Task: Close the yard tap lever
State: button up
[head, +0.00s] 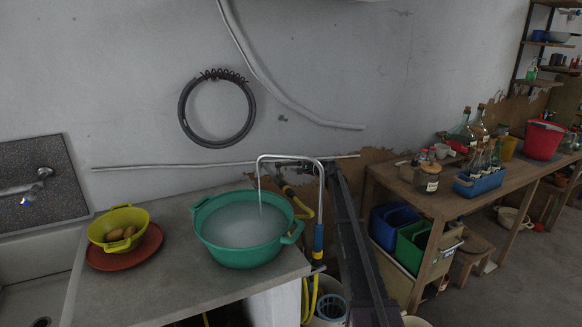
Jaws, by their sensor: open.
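A thin metal spout (290,157) arches over a green basin (205,236) on the grey counter. A thin stream of water runs from its end into the basin, which holds cloudy water. The spout's riser has a blue and yellow lower part (318,238) beside the counter edge. I cannot make out the tap lever clearly; dark parts crowd the wall behind the riser. My dark arm reaches up from the bottom to there. My gripper (297,176) is small and dim at its far end, open, behind the spout. I cannot tell whether it touches anything.
A yellow colander (106,224) sits on a red plate (98,262) left of the basin. A sink with a wall tap (40,180) is at far left. Right of my arm stands a wooden bench (400,198) with bottles and jars, bins beneath. Yellow hose (308,285) hangs by the counter edge.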

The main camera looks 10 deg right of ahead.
jog(key=shift+w+a, duration=0.4)
grip_shut()
jog(key=shift+a, duration=0.2)
